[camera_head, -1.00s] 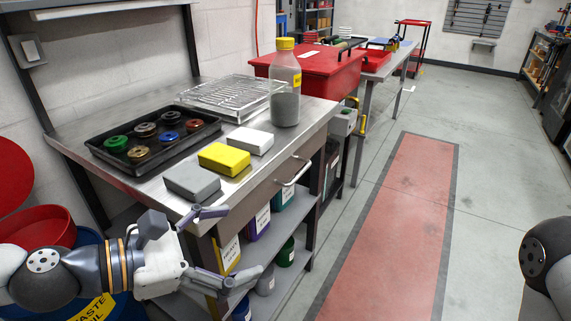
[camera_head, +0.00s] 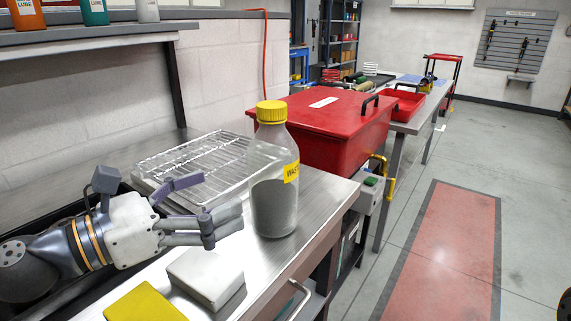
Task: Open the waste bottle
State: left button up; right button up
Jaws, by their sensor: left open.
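The waste bottle (camera_head: 274,190) stands upright on the steel bench, clear-walled with dark grey contents and a yellow label on its right side. Its yellow cap (camera_head: 271,112) is on the top. My left gripper (camera_head: 208,208) is open and empty, just left of the bottle, with its fingers pointing toward the bottle's lower body. A gap shows between the fingertips and the bottle. My right gripper is out of view.
A wire rack on a tray (camera_head: 195,165) lies behind the gripper. A white block (camera_head: 206,278) and a yellow block (camera_head: 145,305) lie in front. A red lidded bin (camera_head: 325,130) stands behind the bottle to the right. The bench (camera_head: 325,205) is bare right of the bottle.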

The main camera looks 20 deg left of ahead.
aim_at(259, 113)
pick_arm(q)
jog(key=shift+w+d+f+b, duration=0.2)
jog(key=shift+w+d, duration=0.25)
jog(key=shift+d, duration=0.15)
jog(key=shift+w+d+f+b, duration=0.1)
jog(key=shift+w+d+b, duration=0.1)
jog(key=shift+w+d, duration=0.3)
jog(key=x, duration=0.7)
jog(key=shift+w+d+r, duration=0.15)
jog(key=shift+w+r, duration=0.15)
jog(key=shift+w, duration=0.1)
jog(key=shift+r, duration=0.1)
jog(key=c, duration=1.6)
notch_tip(259, 113, up, 10)
jog(key=shift+r+p, duration=0.1)
jog(key=shift+p, duration=1.1)
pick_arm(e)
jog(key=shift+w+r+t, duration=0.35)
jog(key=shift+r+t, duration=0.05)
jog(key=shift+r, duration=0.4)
pick_arm(q)
jog(key=o, duration=0.8)
jog(key=c, duration=1)
